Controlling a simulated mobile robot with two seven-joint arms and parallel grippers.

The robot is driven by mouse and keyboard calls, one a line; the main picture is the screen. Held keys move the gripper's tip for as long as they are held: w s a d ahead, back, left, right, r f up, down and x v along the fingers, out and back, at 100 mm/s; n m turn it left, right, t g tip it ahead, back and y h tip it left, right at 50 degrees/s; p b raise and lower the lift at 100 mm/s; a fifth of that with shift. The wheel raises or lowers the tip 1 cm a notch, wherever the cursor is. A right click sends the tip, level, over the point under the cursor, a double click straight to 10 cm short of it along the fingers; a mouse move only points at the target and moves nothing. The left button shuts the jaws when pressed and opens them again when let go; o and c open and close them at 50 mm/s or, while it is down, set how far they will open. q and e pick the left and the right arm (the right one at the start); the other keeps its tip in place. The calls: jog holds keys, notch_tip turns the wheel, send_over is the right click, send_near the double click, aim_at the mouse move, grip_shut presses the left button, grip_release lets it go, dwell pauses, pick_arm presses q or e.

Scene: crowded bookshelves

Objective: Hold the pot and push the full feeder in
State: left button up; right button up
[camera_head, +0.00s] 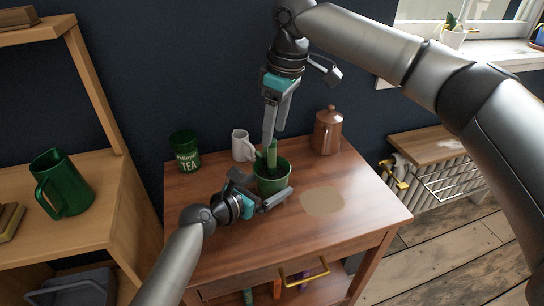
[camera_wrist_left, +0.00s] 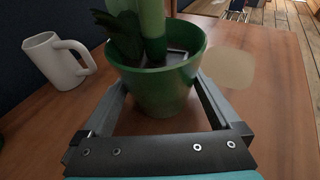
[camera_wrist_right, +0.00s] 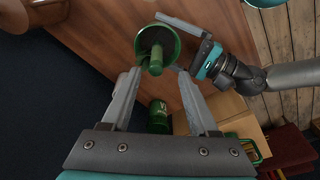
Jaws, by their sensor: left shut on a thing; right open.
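The green pot (camera_head: 272,182) stands upright on the wooden table, with a dark-leaved plant (camera_wrist_left: 120,28) in it. A green feeder (camera_head: 271,155) stands upright in the pot; its lower end is hidden inside. My left gripper (camera_wrist_left: 157,92) is shut on the pot, with one finger along each side in the left wrist view. My right gripper (camera_head: 274,136) points down just above the feeder and is open. In the right wrist view the feeder's round top (camera_wrist_right: 156,62) shows between and just beyond the fingertips; I see no contact.
A white mug (camera_head: 242,146) and a green tea tin (camera_head: 186,152) stand behind and left of the pot. A copper canister (camera_head: 327,132) stands at the back right. A pale round patch (camera_head: 322,200) lies on clear tabletop to the right. A shelf with a green jug (camera_head: 63,184) is at left.

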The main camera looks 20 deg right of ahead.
send_over(272, 173)
jog(key=w, duration=0.1)
jog(key=shift+d+f, duration=0.15)
jog(key=shift+f, duration=2.45)
grip_shut()
